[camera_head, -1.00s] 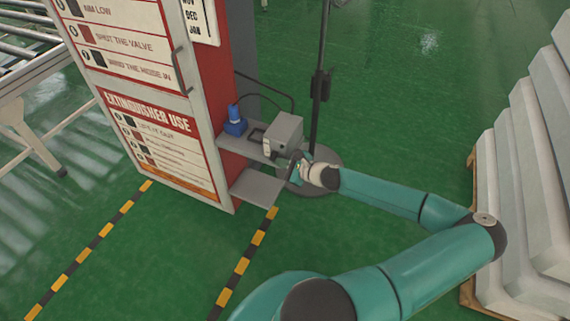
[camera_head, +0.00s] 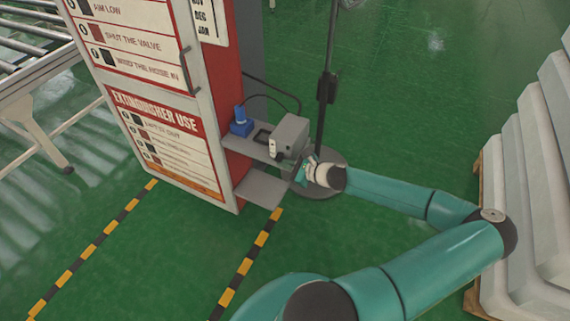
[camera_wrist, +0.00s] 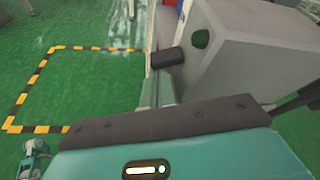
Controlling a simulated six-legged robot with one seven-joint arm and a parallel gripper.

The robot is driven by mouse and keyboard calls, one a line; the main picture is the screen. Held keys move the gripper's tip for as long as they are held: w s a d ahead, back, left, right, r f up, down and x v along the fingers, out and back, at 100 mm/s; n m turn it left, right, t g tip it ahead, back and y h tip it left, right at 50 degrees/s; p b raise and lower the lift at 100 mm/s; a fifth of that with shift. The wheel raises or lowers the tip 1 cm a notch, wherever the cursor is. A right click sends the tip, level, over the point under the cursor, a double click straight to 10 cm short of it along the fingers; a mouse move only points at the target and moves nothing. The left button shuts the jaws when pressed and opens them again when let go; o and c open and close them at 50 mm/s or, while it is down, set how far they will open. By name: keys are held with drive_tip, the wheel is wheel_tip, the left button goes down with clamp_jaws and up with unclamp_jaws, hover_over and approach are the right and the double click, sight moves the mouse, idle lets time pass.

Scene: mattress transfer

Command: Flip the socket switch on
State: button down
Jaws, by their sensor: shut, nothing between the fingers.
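The grey socket box (camera_head: 292,133) sits on a shelf on the side of the red and white cabinet. Its pale front panel (camera_head: 275,148) faces left and forward. My gripper (camera_head: 301,172) is shut and empty, low at the box's near right side; I cannot tell whether it touches. In the wrist view the grey box (camera_wrist: 245,60) fills the upper right, just beyond my gripper's teal and dark body. A green round part (camera_wrist: 201,38) and a dark block (camera_wrist: 167,57) show at its face. I cannot tell whether the block is the switch or a fingertip, nor the switch's position.
A blue plug (camera_head: 241,124) stands on the shelf left of the box, with a black cable behind. A lower grey shelf (camera_head: 262,188) juts out below. A black pole (camera_head: 327,90) rises behind my gripper. Stacked pale mattresses (camera_head: 540,200) stand at right. Green floor in front is open.

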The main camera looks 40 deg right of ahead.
drive_tip(key=m, duration=0.1)
drive_tip(key=r+m+y, duration=0.1)
drive_tip(key=m+y, duration=0.1)
drive_tip(key=m, duration=0.1)
drive_tip(key=shift+s+a+r+g, duration=0.15)
drive_tip(key=shift+a+r+g, duration=0.15)
drive_tip(key=shift+a+g, duration=0.1)
drive_tip(key=shift+r, duration=0.1)
drive_tip(key=shift+r, duration=0.75)
drive_tip(key=shift+d+r, duration=0.1)
drive_tip(key=shift+d, duration=0.1)
